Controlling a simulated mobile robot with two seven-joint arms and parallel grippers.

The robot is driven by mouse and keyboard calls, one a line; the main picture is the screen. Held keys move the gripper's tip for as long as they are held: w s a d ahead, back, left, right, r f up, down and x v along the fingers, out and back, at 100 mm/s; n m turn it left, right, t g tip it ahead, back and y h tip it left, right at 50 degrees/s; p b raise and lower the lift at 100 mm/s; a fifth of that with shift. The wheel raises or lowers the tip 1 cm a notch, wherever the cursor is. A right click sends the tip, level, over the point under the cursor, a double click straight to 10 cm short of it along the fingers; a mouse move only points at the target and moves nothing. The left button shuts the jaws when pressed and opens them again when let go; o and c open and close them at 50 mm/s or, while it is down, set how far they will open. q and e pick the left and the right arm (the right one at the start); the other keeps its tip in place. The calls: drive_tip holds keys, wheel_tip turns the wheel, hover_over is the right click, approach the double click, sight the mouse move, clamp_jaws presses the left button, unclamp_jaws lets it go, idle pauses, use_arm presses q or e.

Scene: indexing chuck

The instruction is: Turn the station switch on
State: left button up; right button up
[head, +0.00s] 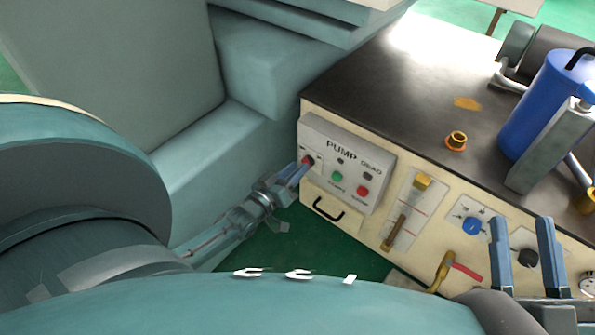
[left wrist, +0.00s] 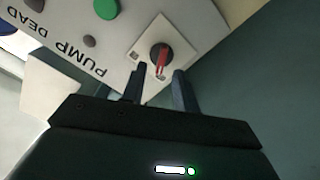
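The station switch is a rotary knob with a red handle on a dark round base, on a pale square plate. In the left wrist view the switch (left wrist: 161,57) has its handle pointing towards my gripper. In the head view the switch (head: 308,159) is at the left end of the pump panel (head: 376,153), partly hidden by my fingers. My left gripper (head: 304,166) is right at it; in the left wrist view the gripper (left wrist: 160,72) is open, fingertips either side of the handle's end. Contact cannot be told. My right gripper (head: 521,224) is open and empty at lower right.
The panel carries a green button (head: 337,176) and a red button (head: 363,190). Below is a drawer with a black handle (head: 328,209). A yellow lever (head: 423,181) and a blue knob (head: 472,226) are to the right. A blue cylinder (head: 545,100) stands on the dark top.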

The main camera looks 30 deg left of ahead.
use_arm(q)
drive_tip(key=shift+w, duration=0.7)
drive_tip(key=shift+c, duration=0.4)
clamp_jaws()
